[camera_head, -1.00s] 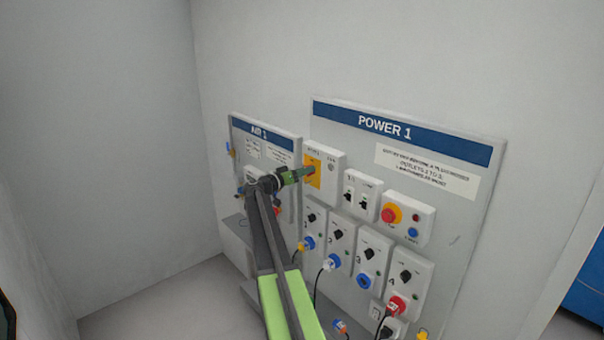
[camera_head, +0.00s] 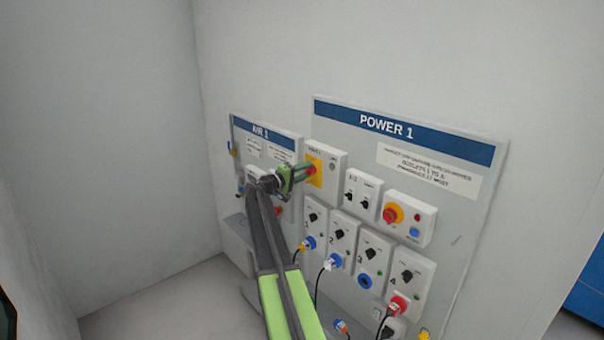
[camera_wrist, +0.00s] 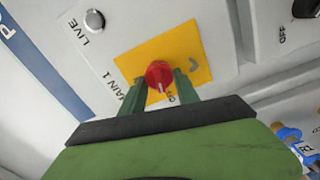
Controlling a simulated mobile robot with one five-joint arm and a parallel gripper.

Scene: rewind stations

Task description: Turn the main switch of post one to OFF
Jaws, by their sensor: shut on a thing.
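The main switch is a red knob (camera_wrist: 159,75) on a yellow plate (camera_wrist: 192,58), with "MAIN 1" and a "LIVE" lamp (camera_wrist: 95,20) beside it in the wrist view. In the head view its white box (camera_head: 335,176) sits at the upper left of the POWER 1 board (camera_head: 440,240). My gripper (camera_wrist: 160,84) has its two green fingers on either side of the red knob and is shut on it. My gripper also shows in the head view (camera_head: 306,170), reaching the yellow plate from the left. The knob's exact pointer position is hard to read.
Right of the main switch are a breaker box (camera_head: 362,193) and a red emergency button (camera_head: 392,213) on yellow. Several outlet units with black knobs and plugs hang below. The AIR 1 board (camera_head: 266,139) stands left, behind my arm.

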